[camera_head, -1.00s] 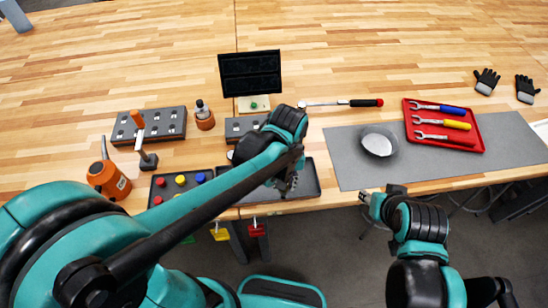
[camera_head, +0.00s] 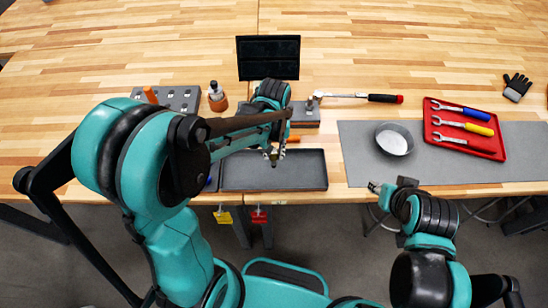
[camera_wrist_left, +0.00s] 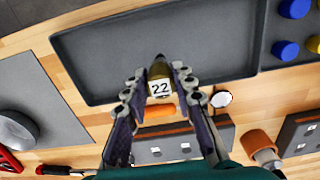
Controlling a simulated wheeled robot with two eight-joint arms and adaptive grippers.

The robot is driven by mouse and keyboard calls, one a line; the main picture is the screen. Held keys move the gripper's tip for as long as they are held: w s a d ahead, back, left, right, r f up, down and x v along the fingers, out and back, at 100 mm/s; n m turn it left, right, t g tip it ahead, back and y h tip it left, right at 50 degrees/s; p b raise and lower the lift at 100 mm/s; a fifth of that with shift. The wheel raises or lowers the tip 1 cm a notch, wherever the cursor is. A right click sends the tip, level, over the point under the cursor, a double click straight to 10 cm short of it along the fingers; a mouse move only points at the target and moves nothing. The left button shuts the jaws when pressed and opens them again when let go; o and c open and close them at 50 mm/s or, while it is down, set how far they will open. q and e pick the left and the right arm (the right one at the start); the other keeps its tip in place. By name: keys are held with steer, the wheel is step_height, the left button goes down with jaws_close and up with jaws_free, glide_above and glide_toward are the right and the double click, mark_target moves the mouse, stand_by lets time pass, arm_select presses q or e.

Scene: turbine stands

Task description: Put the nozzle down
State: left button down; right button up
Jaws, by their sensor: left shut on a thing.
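The nozzle (camera_wrist_left: 159,72) is a small brass-coloured piece with a white label reading 22. In the left wrist view it sits between the fingertips of my left gripper (camera_wrist_left: 160,86), which is shut on it. In the head view my left gripper (camera_head: 274,156) is over the far part of the dark tray (camera_head: 308,175), and the nozzle is too small there to tell clearly. The empty tray floor (camera_wrist_left: 150,45) shows beyond the nozzle tip in the left wrist view. My right gripper (camera_head: 376,189) hangs empty near the table's front edge; its jaw opening is unclear.
Behind the tray is a grey block (camera_head: 305,115) with an orange item (camera_head: 292,139). A torque wrench (camera_head: 365,97) lies behind. To the right, a grey mat (camera_head: 360,160) holds a round dish (camera_head: 394,139) and a red wrench tray (camera_head: 490,148). A black screen (camera_head: 268,58) stands behind.

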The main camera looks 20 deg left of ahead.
mark_target(274, 158)
arm_select(q)
step_height(274, 158, down, 4)
steer(key=shift+r+b, duration=0.25)
steer(key=shift+b, duration=0.1)
steer(key=shift+f, duration=0.15)
steer(key=c, duration=1.3)
jaws_free()
steer(key=shift+o, duration=0.2)
